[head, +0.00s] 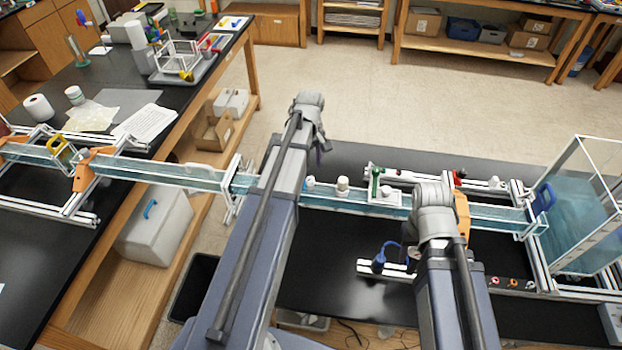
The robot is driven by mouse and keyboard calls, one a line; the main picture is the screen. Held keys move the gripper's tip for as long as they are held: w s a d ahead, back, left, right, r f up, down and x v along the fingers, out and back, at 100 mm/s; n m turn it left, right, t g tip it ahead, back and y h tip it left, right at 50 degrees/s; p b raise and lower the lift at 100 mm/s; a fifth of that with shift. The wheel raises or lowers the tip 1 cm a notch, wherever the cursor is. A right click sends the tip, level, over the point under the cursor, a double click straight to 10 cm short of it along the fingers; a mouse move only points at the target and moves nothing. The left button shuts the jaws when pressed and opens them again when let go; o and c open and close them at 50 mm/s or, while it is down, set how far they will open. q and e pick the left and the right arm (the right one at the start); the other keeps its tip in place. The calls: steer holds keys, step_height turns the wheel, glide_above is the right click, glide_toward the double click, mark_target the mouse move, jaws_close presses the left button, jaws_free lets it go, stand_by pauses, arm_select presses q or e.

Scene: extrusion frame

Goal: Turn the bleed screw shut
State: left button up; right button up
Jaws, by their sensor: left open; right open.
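A long clear water channel (500,212) in a white extrusion frame runs across the dark bench. On it are a white-capped fitting (343,184), a small blue-and-white fitting (310,183) and a green upright part (375,184). I cannot tell which small part is the bleed screw. My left gripper (319,149) is open over the bench's back edge, beyond the channel, and mostly hidden by its wrist. My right gripper (412,256) is open on the near side of the channel, largely hidden behind its wrist. Neither appears to hold anything.
A clear tank (583,215) stands at the right end. A blue-handled part (379,262) sits on a short rail near my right gripper. Small coloured rings (512,282) lie on the right rail. The channel crosses a gap to the left bench (30,215). The near bench middle is clear.

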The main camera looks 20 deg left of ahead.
mark_target(310, 179)
arm_select(q)
step_height(310, 179, down, 7)
steer(key=b, duration=0.6)
steer(key=shift+r, duration=0.1)
steer(key=shift+r, duration=0.1)
steer(key=shift+c, duration=0.3)
jaws_close()
